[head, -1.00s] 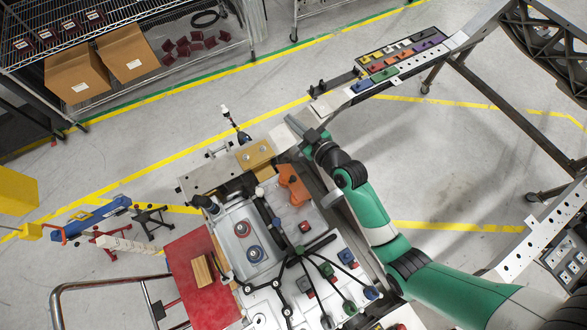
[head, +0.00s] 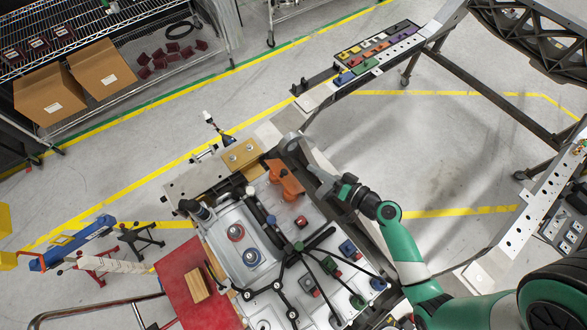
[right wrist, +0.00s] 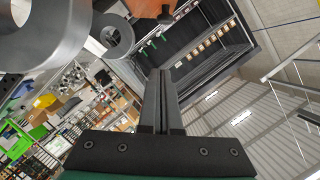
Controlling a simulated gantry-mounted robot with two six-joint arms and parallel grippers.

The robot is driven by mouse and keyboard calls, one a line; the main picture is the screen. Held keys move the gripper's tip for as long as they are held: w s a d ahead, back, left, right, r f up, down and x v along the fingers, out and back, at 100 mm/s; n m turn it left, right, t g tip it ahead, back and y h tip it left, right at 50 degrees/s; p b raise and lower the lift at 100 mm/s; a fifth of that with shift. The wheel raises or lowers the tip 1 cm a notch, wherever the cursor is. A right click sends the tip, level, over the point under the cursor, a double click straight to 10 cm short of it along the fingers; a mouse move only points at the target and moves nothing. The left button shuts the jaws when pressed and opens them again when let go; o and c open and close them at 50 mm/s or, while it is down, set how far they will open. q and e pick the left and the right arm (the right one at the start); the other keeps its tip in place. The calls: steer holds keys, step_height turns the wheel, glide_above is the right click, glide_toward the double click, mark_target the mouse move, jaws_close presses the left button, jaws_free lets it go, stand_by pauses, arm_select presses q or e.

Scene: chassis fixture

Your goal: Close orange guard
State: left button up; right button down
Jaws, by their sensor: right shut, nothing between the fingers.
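The orange guard (head: 284,178) sits near the upper end of the grey chassis (head: 228,228) in the head view. It looks raised, with a flat plate and rounded lumps; its exact angle is hard to tell. My right gripper (head: 313,170) is just right of the guard, apart from it, beside the chassis edge. Its fingers are shut and empty, which the right wrist view (right wrist: 160,100) also shows. An orange part (right wrist: 148,8) shows at the top of that view, beyond the fingertips. My left gripper is not in view.
A tan block (head: 242,154) lies left of the guard. Black hoses (head: 315,262) and colored connectors cover the chassis below. A grey cylinder (right wrist: 40,40) stands close to the fingers in the right wrist view. A rail with colored parts (head: 375,55) is farther back.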

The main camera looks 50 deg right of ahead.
glide_above(294, 179)
steer(key=d, duration=0.3)
steer(key=f, duration=0.1)
steer(key=a+f+b, duration=0.1)
steer(key=a+f, duration=0.2)
steer(key=shift+a+f, duration=0.1)
steer(key=shift+f, duration=0.05)
